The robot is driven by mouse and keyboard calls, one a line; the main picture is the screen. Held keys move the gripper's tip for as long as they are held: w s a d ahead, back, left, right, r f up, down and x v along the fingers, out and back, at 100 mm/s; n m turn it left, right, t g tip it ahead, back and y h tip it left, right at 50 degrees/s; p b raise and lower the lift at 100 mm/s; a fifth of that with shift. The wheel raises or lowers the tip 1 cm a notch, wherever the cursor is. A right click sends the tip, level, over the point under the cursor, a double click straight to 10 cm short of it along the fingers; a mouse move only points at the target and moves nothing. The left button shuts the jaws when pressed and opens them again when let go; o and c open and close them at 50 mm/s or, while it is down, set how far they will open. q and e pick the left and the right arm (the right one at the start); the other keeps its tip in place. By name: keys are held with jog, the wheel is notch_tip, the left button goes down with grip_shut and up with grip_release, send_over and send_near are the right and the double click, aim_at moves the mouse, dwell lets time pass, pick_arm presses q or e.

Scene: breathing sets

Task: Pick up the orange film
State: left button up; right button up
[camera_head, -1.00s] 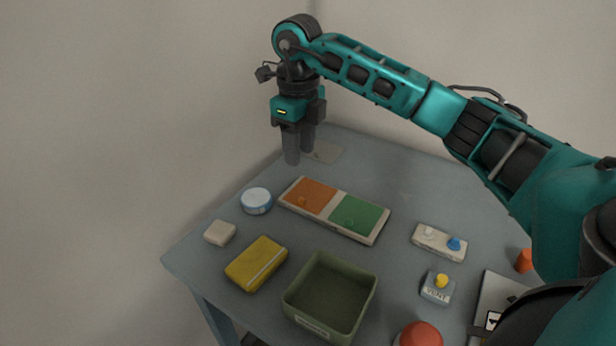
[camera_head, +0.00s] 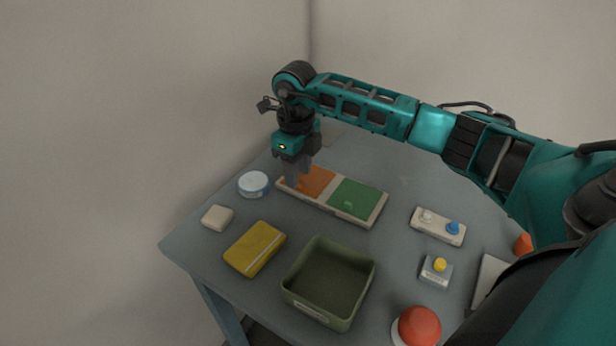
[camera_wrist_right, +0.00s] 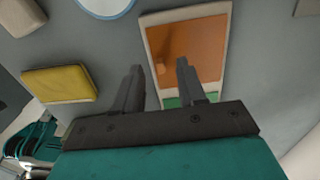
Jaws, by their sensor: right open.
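The orange film (camera_head: 317,181) is a flat orange square in the left half of a pale two-part tray (camera_head: 366,222). A green square (camera_head: 354,198) fills the other half. My right gripper (camera_head: 300,177) is over the left end of the tray and hides part of the orange film. I cannot tell the exact height of the fingertips above the film. My left gripper is not in view.
A round white-and-blue tin (camera_head: 253,184), a pale block (camera_head: 217,217) and a yellow sponge-like block (camera_head: 254,249) lie left of the tray. An open green bin (camera_head: 330,322) stands in front. Button boxes (camera_head: 438,226) and a red dome (camera_head: 419,327) are on the right.

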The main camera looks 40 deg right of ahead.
notch_tip(320, 180, down, 2)
grip_shut()
dwell(0.5)
